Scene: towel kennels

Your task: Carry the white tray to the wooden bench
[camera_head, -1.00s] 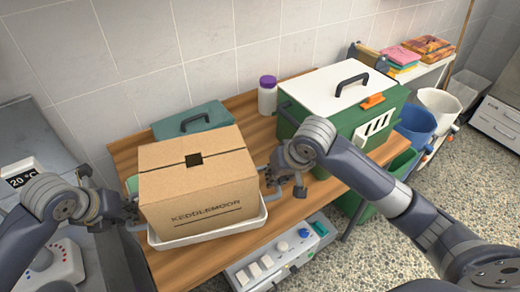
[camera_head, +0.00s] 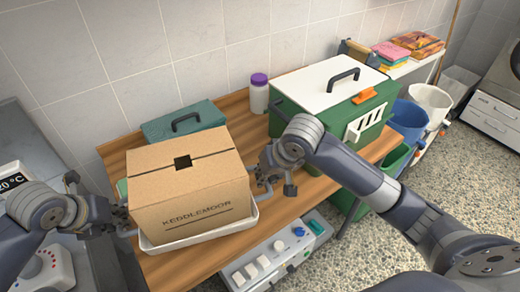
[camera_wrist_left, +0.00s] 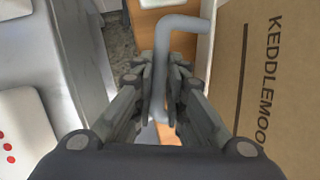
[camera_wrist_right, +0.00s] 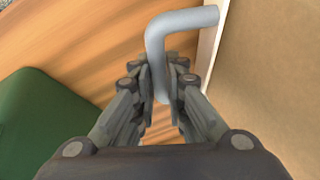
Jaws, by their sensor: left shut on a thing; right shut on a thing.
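The white tray (camera_head: 205,237) carries a large cardboard box (camera_head: 190,205) marked KEDDLEMOOR, which hides most of it. The tray is over the left part of the wooden bench (camera_head: 290,207); I cannot tell whether it touches the wood. My left gripper (camera_head: 122,222) is shut on the tray's grey left handle, which shows between the fingers in the left wrist view (camera_wrist_left: 161,85). My right gripper (camera_head: 264,178) is shut on the grey right handle, seen in the right wrist view (camera_wrist_right: 158,75).
A teal case (camera_head: 184,123) lies behind the box. A purple-lidded bottle (camera_head: 259,97) and a green crate with a white lid (camera_head: 330,90) stand farther right. A control panel (camera_head: 275,258) sits below the front edge. A grey counter (camera_head: 40,150) is at left.

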